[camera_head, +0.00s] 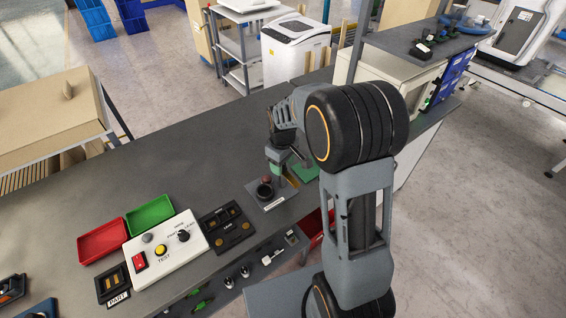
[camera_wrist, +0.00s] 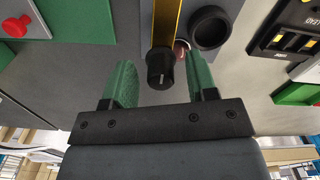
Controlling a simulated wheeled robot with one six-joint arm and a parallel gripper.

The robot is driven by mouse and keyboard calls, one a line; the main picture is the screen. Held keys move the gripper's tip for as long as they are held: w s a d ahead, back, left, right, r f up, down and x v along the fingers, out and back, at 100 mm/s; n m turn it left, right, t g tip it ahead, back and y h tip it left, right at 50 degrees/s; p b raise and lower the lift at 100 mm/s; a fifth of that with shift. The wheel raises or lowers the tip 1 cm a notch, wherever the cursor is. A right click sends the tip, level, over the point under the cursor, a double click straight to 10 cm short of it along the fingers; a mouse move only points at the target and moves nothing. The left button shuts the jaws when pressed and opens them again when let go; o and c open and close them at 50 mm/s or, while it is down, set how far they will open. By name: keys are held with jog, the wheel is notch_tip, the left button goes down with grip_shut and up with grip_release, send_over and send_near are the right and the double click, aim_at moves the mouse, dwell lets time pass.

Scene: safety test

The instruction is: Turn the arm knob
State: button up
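A black knob (camera_wrist: 160,70) with a pale pointer line shows in the wrist view, at the end of a yellow-edged bar (camera_wrist: 167,25). My gripper (camera_wrist: 161,78) is open, with one green finger on each side of the knob. A gap shows on both sides, so the fingers do not appear to touch it. A black round cup (camera_wrist: 210,28) is just right of the knob. In the head view my gripper (camera_head: 276,170) is above the small grey fixture (camera_head: 281,197) at the bench's front edge. The knob cannot be made out there.
A white control box (camera_head: 165,250) with red and yellow buttons and another black knob (camera_head: 183,235) stands to the left. Beside it are a black fixture (camera_head: 227,229), a green tray (camera_head: 150,215) and a red tray (camera_head: 102,240). The bench (camera_head: 190,150) behind is clear.

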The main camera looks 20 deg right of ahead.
notch_tip(320, 180, up, 14)
dwell(0.7)
jog(key=shift+f, duration=0.1)
dwell(0.3)
